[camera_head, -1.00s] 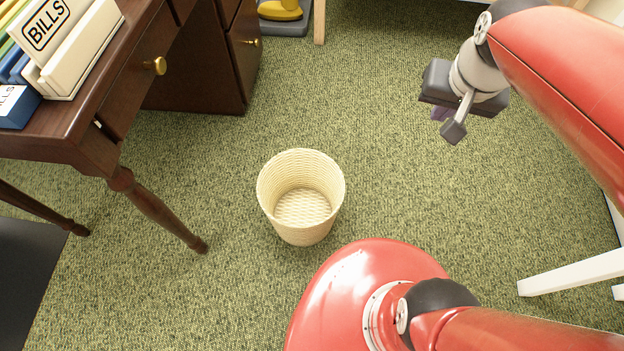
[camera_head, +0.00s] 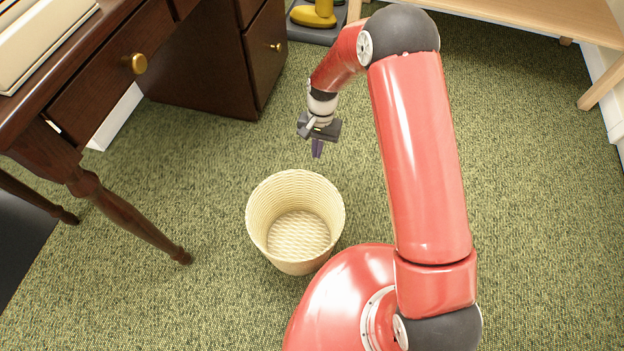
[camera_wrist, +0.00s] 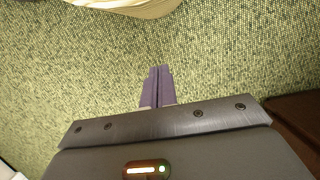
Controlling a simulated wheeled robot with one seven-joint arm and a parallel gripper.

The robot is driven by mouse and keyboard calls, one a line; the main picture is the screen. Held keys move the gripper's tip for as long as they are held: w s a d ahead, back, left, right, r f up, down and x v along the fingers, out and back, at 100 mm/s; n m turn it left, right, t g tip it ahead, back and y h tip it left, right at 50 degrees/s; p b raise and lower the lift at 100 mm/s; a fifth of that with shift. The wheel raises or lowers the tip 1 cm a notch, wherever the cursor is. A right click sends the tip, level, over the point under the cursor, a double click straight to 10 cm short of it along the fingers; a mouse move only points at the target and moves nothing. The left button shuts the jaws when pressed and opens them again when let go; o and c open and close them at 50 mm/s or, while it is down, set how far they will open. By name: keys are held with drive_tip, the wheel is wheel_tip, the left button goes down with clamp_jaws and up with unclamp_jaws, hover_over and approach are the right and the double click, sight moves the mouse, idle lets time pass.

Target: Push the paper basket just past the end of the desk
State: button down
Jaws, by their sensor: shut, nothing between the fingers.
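The paper basket (camera_head: 268,250) is a cream woven, round, empty bin standing upright on the carpet, right of the desk's turned front leg and in front of my base. My gripper (camera_head: 317,152) is shut and empty, pointing down just beyond the basket's far rim in the head view, apart from it. In the wrist view my closed purple fingers (camera_wrist: 157,84) hang over bare carpet, and part of the basket (camera_wrist: 130,6) shows at the top edge. The dark wooden desk (camera_head: 105,90) with brass knobs stands at the left.
A yellow-and-grey object (camera_head: 315,15) stands on the floor at the back. A light wooden table (camera_head: 540,15) is at the back right. A dark flat surface (camera_head: 15,250) is at the far left. The carpet at the right and between basket and desk is clear.

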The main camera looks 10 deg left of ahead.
sight(311, 185)
drive_tip(key=shift+s+a+f+b, duration=0.1)
drive_tip(key=shift+s+f+b, duration=0.1)
drive_tip(key=shift+s+f, duration=1.15)
drive_tip(key=shift+s+a+f+b, duration=0.15)
drive_tip(key=shift+s+f, duration=0.65)
drive_tip(key=shift+f, duration=1.1)
drive_tip(key=shift+s+f+b, duration=0.2)
drive_tip(key=shift+s+f, duration=0.85)
drive_tip(key=shift+f, duration=0.55)
